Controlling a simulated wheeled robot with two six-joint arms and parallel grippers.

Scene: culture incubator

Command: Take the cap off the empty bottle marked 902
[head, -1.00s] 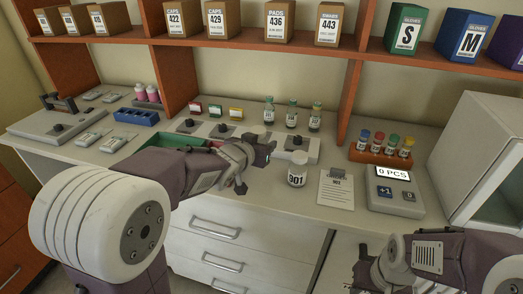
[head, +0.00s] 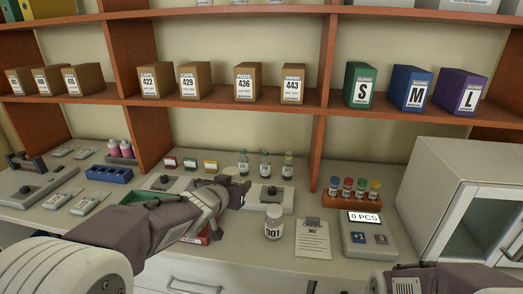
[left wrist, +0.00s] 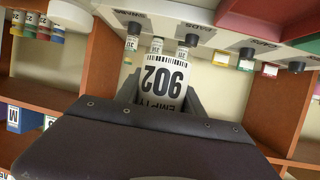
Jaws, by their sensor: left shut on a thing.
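The bottle marked 902 (left wrist: 166,78) is white with a black-on-white label that also reads EMPTY. In the left wrist view it shows upside down between the fingers of my left gripper (left wrist: 163,98), which is shut on it. Its cap end is hidden behind the gripper body, so I cannot see the cap. In the head view my left gripper (head: 235,193) is over the bench, and the bottle in it cannot be made out. My right gripper is out of view; only part of the right arm shows at the bottom right.
Bottle 901 (head: 273,222) stands on the bench just right of my left gripper. Beside it lie an order sheet (head: 313,240) and a counting scale (head: 368,238). Small vials (head: 265,163) stand behind. A rack of coloured-cap tubes (head: 352,202) and a white cabinet (head: 450,200) are right.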

